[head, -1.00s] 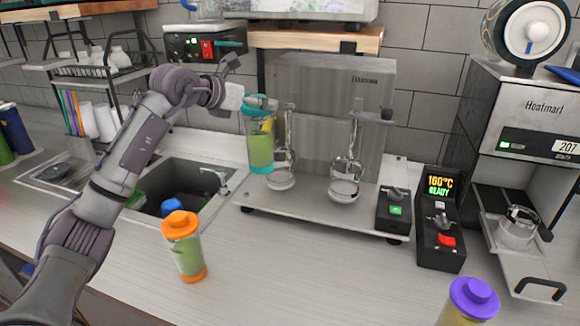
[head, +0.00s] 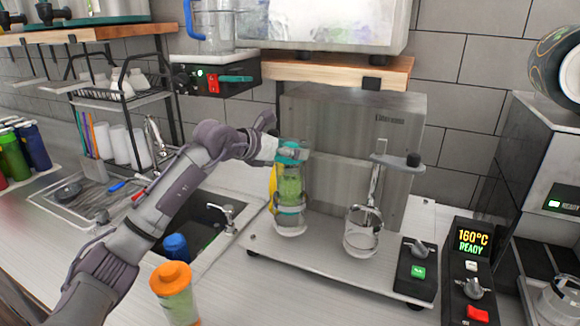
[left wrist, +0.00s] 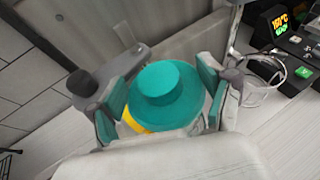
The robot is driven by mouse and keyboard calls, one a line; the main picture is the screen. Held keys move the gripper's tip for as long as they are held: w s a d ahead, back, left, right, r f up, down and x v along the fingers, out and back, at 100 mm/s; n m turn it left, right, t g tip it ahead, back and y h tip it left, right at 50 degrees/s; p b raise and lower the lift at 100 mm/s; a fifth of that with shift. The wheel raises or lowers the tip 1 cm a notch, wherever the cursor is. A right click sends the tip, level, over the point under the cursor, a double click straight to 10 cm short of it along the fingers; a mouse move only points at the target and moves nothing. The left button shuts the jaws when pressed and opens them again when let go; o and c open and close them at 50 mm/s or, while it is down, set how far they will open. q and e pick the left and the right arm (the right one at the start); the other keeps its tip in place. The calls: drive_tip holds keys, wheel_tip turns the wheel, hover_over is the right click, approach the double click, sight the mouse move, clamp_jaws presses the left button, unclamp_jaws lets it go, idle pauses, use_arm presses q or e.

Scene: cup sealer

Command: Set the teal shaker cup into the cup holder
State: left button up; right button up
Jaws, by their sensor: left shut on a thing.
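The teal shaker cup (head: 290,187) has a teal lid and a see-through body with green showing, and is upright. My left gripper (head: 291,152) is shut on it near the lid. The left wrist view shows the teal lid (left wrist: 167,88) between the pads of my left gripper (left wrist: 164,98). The cup is at the left cup holder (head: 290,229) of the sealer, and its lower part appears within the holder's rings. I cannot tell whether its bottom rests on the holder. A yellow patch shows along the cup's left side. My right gripper is not in view.
The grey sealer panel (head: 400,140) is close behind. An orange-lidded shaker (head: 175,294) stands at front left. The sink (head: 207,225) is to the left.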

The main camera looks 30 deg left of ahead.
sight(290, 165)
use_arm(q)
wheel_tip(290, 165, down, 4)
drive_tip(key=shift+w+d+p, duration=0.1)
drive_tip(key=shift+w+p, duration=0.05)
drive_tip(key=shift+p, duration=0.55)
drive_tip(key=shift+f, duration=0.1)
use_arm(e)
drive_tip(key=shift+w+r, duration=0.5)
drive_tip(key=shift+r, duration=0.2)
use_arm(q)
drive_tip(key=shift+f, duration=0.1)
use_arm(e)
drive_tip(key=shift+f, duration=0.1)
use_arm(q)
drive_tip(key=shift+f+b, duration=0.15)
drive_tip(key=shift+b, duration=0.2)
drive_tip(key=o, duration=1.7)
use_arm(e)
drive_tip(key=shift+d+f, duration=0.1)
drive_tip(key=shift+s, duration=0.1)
